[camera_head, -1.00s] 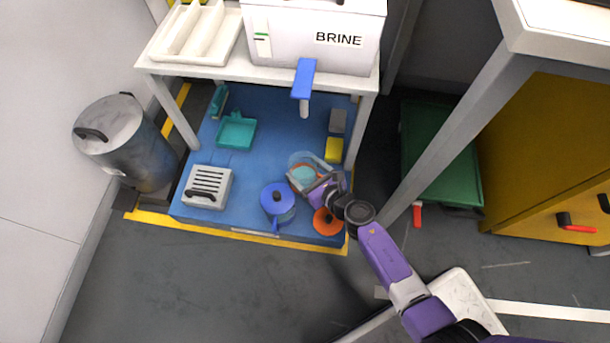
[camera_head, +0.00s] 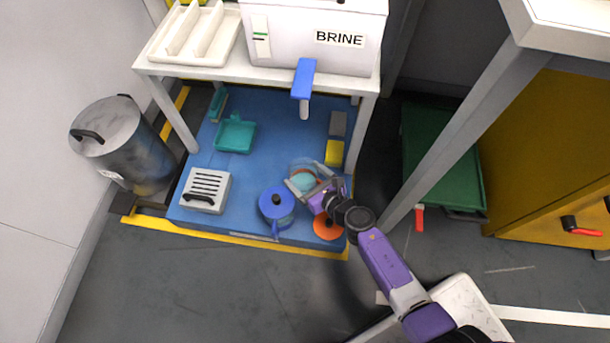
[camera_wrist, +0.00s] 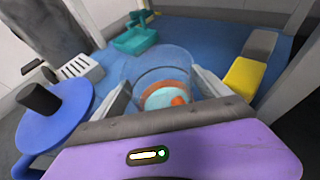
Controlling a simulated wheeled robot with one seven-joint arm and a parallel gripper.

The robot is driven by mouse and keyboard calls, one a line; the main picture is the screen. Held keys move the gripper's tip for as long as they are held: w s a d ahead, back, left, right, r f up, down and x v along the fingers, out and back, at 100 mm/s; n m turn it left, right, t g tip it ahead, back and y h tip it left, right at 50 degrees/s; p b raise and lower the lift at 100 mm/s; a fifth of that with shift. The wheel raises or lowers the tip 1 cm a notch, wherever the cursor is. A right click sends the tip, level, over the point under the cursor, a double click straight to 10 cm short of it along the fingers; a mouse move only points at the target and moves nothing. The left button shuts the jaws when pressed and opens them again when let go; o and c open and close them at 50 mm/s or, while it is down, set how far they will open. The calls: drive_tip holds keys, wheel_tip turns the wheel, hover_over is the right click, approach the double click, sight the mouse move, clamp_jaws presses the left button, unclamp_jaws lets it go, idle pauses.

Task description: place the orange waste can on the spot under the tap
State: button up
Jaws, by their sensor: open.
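An orange round thing with a black knob (camera_head: 323,230), which looks like the waste can's lid, is at the front right of the blue platform, partly hidden by my wrist. My gripper (camera_head: 310,183) is open. Its fingers are on either side of a clear round vessel with orange and pale blue inside (camera_wrist: 165,70); I cannot tell whether they touch it. The vessel also shows in the head view (camera_head: 303,169). The tap (camera_head: 304,108) with its blue handle hangs from the BRINE tank above the platform. I cannot make out a marked spot under it.
A blue lidded can (camera_head: 270,212) stands left of my gripper. A grey slotted box (camera_head: 217,184), teal dustpan (camera_head: 236,135) and yellow block (camera_head: 334,152) are on the blue platform (camera_head: 265,155). White table legs (camera_head: 364,133) flank it. The platform's middle is clear.

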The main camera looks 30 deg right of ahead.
drive_tip(key=p+v, duration=0.3)
drive_tip(key=v, duration=0.9)
drive_tip(key=s+r+n+h, duration=0.1)
drive_tip(key=s+r+n, duration=1.1)
drive_tip(key=n, duration=0.5)
drive_tip(key=s+a+r+n+t+h, duration=0.1)
drive_tip(key=s+r+n, duration=1)
drive_tip(key=r+n, duration=0.6)
drive_tip(key=shift+s+a+t, duration=0.3)
drive_tip(key=shift+s+a, duration=0.05)
drive_tip(key=shift+s, duration=0.05)
drive_tip(key=shift+r, duration=0.1)
